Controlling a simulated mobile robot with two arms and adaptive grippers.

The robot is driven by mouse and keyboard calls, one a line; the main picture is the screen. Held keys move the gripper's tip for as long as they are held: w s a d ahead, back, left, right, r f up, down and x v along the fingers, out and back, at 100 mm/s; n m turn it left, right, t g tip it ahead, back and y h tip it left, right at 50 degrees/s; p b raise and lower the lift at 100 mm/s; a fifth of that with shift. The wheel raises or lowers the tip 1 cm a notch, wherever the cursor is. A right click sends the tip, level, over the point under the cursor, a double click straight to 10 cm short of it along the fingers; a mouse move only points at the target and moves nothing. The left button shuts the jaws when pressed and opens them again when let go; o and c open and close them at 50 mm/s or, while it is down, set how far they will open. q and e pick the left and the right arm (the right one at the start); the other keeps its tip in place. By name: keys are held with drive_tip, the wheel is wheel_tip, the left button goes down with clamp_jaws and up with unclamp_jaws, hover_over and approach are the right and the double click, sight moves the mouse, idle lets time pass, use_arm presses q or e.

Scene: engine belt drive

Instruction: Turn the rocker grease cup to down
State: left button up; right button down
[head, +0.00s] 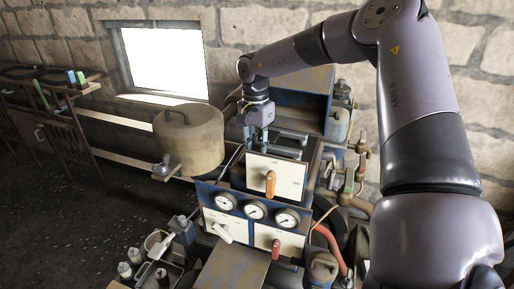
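My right arm comes in from the right and reaches across to the machine. Its gripper (262,137) points down just behind the top edge of the upper white panel (292,176). The fingers are small and dark here, so I cannot tell whether they are open, shut or touching something. I cannot make out the rocker grease cup for certain; it may be hidden at or behind the gripper. My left gripper is not in view.
The upper panel has an orange handle (270,183). Below are three round gauges (255,210), a white handle (222,233) and a red handle (276,248). A lidded tan drum (188,140) stands left of the machine. Pipes and valves crowd its right side.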

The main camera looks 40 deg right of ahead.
drive_tip(key=m+b, duration=0.4)
drive_tip(key=b, duration=0.1)
drive_tip(key=shift+w+f, duration=0.1)
drive_tip(key=shift+f, duration=0.05)
drive_tip(key=m+b, duration=0.2)
drive_tip(key=shift+m, duration=0.4)
drive_tip(key=m+b, duration=0.1)
drive_tip(key=m, duration=0.1)
drive_tip(key=shift+m+b, duration=0.3)
drive_tip(key=shift+m, duration=0.1)
drive_tip(key=m, duration=0.1)
drive_tip(key=m+b, duration=0.1)
drive_tip(key=m, duration=0.1)
drive_tip(key=shift+r+m, duration=0.2)
drive_tip(key=shift+m, duration=0.1)
drive_tip(key=m+b, duration=0.1)
drive_tip(key=m, duration=0.2)
drive_tip(key=shift+m, duration=0.3)
drive_tip(key=m+b, duration=0.1)
drive_tip(key=m, duration=0.3)
drive_tip(key=shift+d+r+m+b, duration=0.15)
drive_tip(key=shift+m+b, duration=0.4)
drive_tip(key=shift+m, duration=1.35)
